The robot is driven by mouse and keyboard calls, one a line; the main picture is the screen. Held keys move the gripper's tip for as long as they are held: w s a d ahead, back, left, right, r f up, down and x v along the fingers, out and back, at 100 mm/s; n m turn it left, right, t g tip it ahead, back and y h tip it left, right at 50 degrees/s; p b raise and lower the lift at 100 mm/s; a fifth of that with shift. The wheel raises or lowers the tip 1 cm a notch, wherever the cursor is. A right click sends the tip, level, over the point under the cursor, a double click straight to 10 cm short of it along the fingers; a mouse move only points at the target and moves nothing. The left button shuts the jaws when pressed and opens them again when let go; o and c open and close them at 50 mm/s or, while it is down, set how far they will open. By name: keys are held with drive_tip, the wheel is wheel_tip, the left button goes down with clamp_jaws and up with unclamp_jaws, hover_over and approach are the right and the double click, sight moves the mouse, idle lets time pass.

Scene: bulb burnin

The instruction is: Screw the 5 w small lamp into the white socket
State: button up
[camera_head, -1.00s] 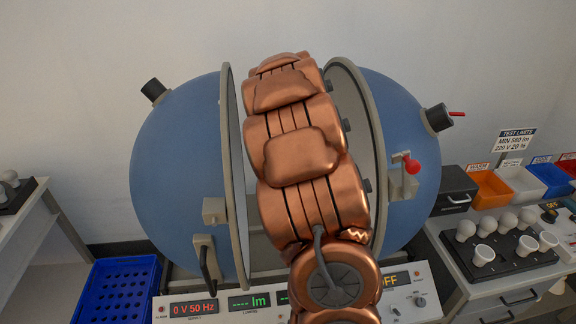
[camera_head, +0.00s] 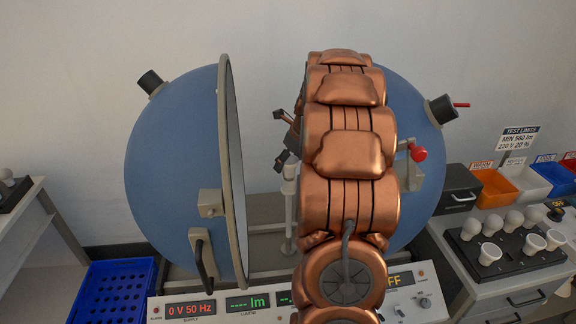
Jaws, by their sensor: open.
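My gripper (camera_head: 280,138) shows only in part, as dark fingers sticking out left of my copper arm between the two halves of the blue sphere. The fingers are apart, and I see no lamp between them. Just below stands a pale upright post (camera_head: 289,215) with a whitish top (camera_head: 289,172), possibly the white socket; my arm hides part of this area. White lamps (camera_head: 514,219) of differing shapes stand on a black tray (camera_head: 512,262) at the right. I cannot tell which is the 5 W small lamp.
The blue sphere's left half (camera_head: 172,175) and right half (camera_head: 425,185) stand open around my arm. A control panel (camera_head: 240,307) runs along the front. Coloured bins (camera_head: 495,187) and a dark box (camera_head: 460,190) are at the right. A blue crate (camera_head: 112,292) is at lower left.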

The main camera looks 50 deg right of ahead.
drive_tip(key=n+y+b, duration=0.1)
drive_tip(key=n, duration=0.2)
drive_tip(key=shift+f, duration=0.1)
drive_tip(key=n, duration=0.2)
drive_tip(key=n+g+y+b, duration=0.1)
drive_tip(key=n, duration=0.2)
drive_tip(key=shift+w+y, duration=0.1)
drive_tip(key=shift+y, duration=0.2)
drive_tip(key=n+g+y+b, duration=0.1)
drive_tip(key=n, duration=0.3)
drive_tip(key=shift+n+g+y, duration=0.3)
drive_tip(key=shift+n+g, duration=0.4)
drive_tip(key=shift+n, duration=0.9)
